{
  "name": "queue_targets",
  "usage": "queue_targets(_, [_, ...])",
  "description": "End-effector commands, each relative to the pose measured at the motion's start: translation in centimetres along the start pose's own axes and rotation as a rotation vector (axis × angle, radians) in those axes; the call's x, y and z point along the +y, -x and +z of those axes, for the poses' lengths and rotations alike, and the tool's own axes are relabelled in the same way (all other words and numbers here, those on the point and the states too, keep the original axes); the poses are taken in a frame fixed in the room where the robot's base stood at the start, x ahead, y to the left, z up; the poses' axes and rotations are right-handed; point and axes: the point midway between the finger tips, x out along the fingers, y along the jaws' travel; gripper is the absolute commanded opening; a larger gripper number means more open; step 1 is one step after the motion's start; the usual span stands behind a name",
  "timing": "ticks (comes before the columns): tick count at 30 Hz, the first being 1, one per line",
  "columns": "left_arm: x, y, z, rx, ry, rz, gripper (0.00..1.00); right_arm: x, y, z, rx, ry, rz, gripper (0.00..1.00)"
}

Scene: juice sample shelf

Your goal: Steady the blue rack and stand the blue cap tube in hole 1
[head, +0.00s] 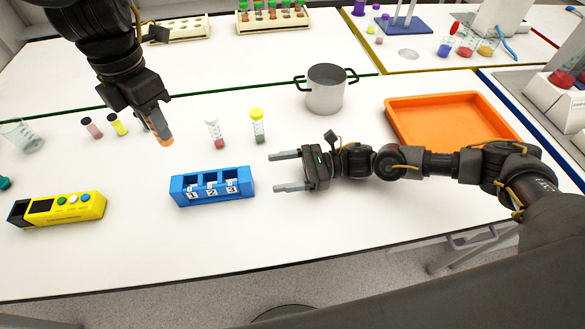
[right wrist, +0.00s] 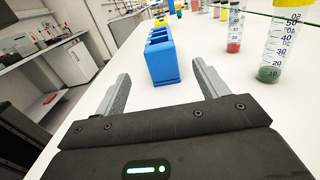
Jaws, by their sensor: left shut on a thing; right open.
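The blue rack (head: 212,199) stands on the white table, with holes marked 1, 2 and 3 from left to right. No tube stands up out of it. My left gripper (head: 160,128) is shut on a tube with orange at its lower end (head: 166,141), held above the table behind and left of the rack. Its cap is hidden, so I cannot see its colour. My right gripper (head: 273,172) is open and empty, to the right of the rack with its fingers pointing at it. In the right wrist view the rack (right wrist: 163,65) lies ahead, between the finger lines, apart from them.
A white-capped tube (head: 214,133) and a yellow-capped tube (head: 258,126) stand behind the rack. Two small tubes (head: 92,127) (head: 118,124) and a beaker (head: 24,137) are at left. A yellow box (head: 75,209), a pot (head: 326,92) and an orange tray (head: 450,100) surround the area.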

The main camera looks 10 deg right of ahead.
Motion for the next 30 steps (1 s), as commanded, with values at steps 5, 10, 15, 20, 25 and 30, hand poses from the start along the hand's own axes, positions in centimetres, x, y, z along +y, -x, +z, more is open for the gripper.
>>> queue_targets(5, [0.0, 0.0, 0.0, 0.0, 0.0, 0.0, 0.02, 0.0, -3.6, 0.1, -0.002, 0.001, 0.003, 0.73])
queue_targets(10, [0.0, 0.0, 0.0, 0.0, 0.0, 0.0, 0.02, 0.0, -6.5, 0.1, 0.0, 0.001, 0.001, 0.73])
queue_targets(15, [0.0, 0.0, 0.0, 0.0, 0.0, 0.0, 0.02, 0.0, -8.4, 0.0, -0.001, 0.001, 0.001, 0.73])
queue_targets(20, [0.0, 0.0, 0.0, 0.0, 0.0, 0.0, 0.02, -0.1, -9.2, 0.0, 0.001, 0.001, -0.001, 0.73])
queue_targets(25, [0.0, 0.0, 0.0, 0.0, 0.0, 0.0, 0.02, -0.1, -9.3, 0.0, 0.001, 0.001, -0.001, 0.73])
queue_targets(30, [0.0, 0.0, 0.0, 0.0, 0.0, 0.0, 0.02, -0.1, -9.2, 0.0, 0.001, 0.001, -0.001, 0.65])
